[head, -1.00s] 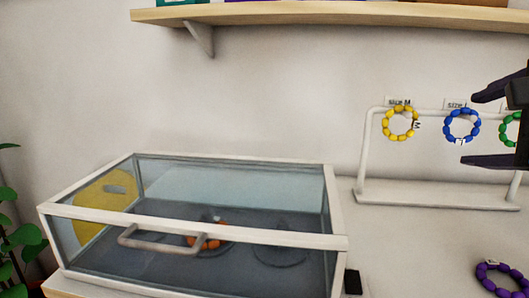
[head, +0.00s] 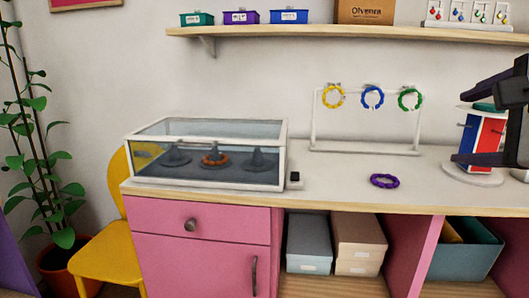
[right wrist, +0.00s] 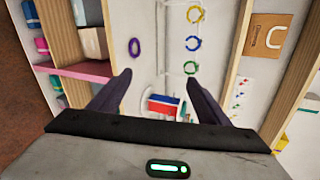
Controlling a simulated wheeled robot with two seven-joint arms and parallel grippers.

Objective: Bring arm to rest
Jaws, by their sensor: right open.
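My right gripper (head: 497,118) is at the right edge of the head view, its dark fingers spread apart with nothing between them. In the right wrist view its two fingers (right wrist: 160,95) also stand wide apart and empty. In the head view it overlaps a red, white and blue block (head: 482,131) on a round white base; it looks nearer to me than the block. Yellow (head: 334,97), blue (head: 373,97) and green (head: 410,98) bead bracelets hang on a white rack (head: 365,151). A purple bracelet (head: 385,181) lies on the table. My left gripper is not in view.
A glass-topped case (head: 205,182) with a white frame stands on the table at the left, holding an orange bracelet (head: 215,160) on a dark stand. A shelf (head: 350,33) runs above. A yellow chair (head: 115,255) and a plant (head: 60,190) are at the left. Table between case and block is mostly clear.

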